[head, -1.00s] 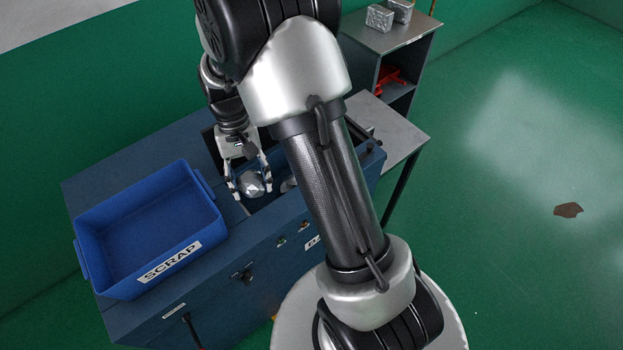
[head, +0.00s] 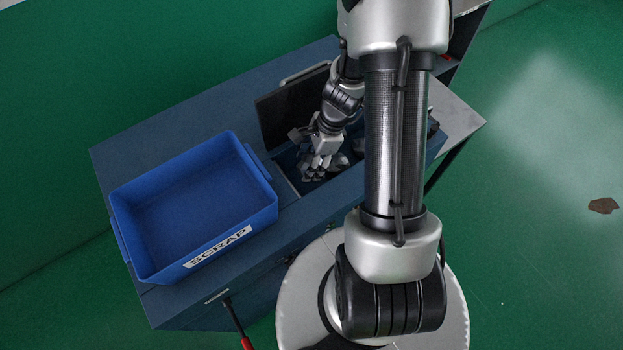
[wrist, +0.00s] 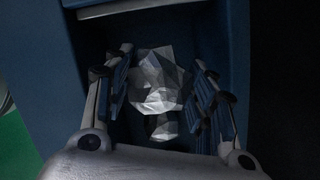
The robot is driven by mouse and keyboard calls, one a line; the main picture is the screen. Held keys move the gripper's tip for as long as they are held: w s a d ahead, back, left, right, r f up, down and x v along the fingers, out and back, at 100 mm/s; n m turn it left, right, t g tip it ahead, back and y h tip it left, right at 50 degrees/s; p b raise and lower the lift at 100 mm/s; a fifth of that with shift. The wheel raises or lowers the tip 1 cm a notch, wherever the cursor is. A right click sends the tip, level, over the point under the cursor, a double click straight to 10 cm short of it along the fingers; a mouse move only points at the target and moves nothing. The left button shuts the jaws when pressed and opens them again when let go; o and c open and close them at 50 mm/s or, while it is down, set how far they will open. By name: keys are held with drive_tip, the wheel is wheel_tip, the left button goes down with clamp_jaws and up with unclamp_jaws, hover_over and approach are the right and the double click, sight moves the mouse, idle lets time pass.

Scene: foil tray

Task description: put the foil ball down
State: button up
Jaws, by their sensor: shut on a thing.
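The foil ball (wrist: 160,85) is a crumpled, faceted silver lump between the two fingers in the wrist view. My gripper (wrist: 158,92) is shut on it, with a finger on each side. In the head view my gripper (head: 318,168) points down into an open, dark compartment (head: 283,180) in the blue bench top. The ball is hard to tell from the fingers there. In the wrist view smaller silver facets show just below and above the ball; I cannot tell if they are separate pieces. The ball's underside is hidden.
An empty blue bin (head: 218,248) labelled SCRAP stands on the bench (head: 150,150), left of the compartment. A dark raised panel (head: 280,112) stands behind my gripper. A pale grey surface (head: 458,125) lies to the right. My arm hides part of the compartment's right side.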

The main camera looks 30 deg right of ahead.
sight(307, 184)
wheel_tip(307, 184, down, 8)
drive_tip(key=b, duration=0.3)
drive_tip(key=shift+r, duration=0.1)
drive_tip(key=o, duration=0.6)
drive_tip(key=shift+f, duration=0.2)
drive_tip(key=shift+o, duration=1)
drive_tip(key=shift+r, duration=0.1)
